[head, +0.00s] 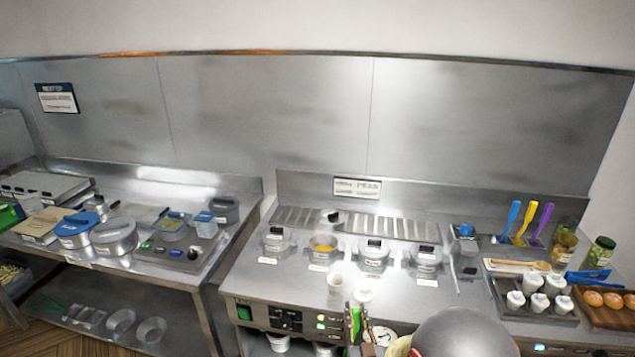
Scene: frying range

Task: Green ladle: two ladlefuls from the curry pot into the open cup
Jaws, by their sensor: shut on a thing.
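The open pot (324,244) in the middle of the range shows orange-yellow curry inside. The open cup (335,283) is white and stands upright on the counter in front of the pots. My gripper (358,325) is at the bottom edge of the picture, in front of the counter and below the cup, partly hidden by my arm. It is shut on the green ladle (353,319), whose green part stands roughly upright there. I cannot make out the ladle's bowl. The ladle is apart from the curry pot.
Lidded pots (374,255) flank the open one. A small white item (364,295) lies right of the cup. A tray of white cups (536,292), blue, yellow and purple utensils (526,222) and jars (565,245) stand right.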

